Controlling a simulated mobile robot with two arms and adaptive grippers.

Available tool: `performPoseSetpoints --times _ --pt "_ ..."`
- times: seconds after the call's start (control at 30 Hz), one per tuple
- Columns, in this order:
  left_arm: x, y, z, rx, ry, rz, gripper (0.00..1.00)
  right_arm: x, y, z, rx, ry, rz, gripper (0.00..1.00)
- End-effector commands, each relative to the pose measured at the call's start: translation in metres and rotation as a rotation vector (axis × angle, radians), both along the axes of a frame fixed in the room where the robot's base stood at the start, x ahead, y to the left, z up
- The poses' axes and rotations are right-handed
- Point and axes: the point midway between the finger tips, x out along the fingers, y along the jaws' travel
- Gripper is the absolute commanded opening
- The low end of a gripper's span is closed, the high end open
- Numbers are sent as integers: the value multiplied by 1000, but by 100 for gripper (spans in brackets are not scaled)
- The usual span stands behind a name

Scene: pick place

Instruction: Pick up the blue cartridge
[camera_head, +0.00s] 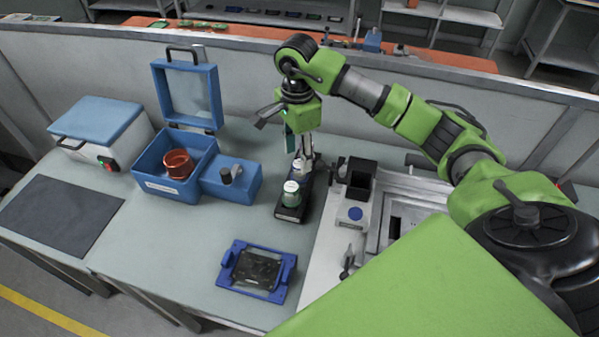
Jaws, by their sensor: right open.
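My right gripper (306,157) points down over the far end of a small black rack (289,214) and is open. A pale-capped piece (299,167) stands at the rack's far end, close under the fingers; I cannot tell whether they touch it. I cannot make out for certain which piece is the blue cartridge; the gripper partly hides the far end of the rack. My left gripper is not in view.
A blue open-lidded box (150,187) holding a copper-coloured ring (178,163) stands left. A blue fixture with a black plate (279,293) lies in front. A grey machine panel (322,262) is right of the rack. A dark mat (58,216) lies far left.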

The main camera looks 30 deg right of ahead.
Motion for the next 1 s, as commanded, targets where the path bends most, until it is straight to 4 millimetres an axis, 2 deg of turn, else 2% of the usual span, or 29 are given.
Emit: performPoseSetpoints --times 0.23,0.33,0.5,0.77,0.93,1.0 --pt "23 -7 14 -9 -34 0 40 2 -5 -18 0 5 -2 45" --pt "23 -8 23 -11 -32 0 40 5 -10 -33 1 6 -4 45" --pt "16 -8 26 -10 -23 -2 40 6 -10 -54 1 2 -1 45" --pt "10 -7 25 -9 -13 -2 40 7 -10 -58 1 -1 -1 45" --pt "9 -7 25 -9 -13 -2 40 7 -10 -58 1 -1 -1 3" --pt "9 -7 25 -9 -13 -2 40 7 -10 -57 1 -1 -1 0"
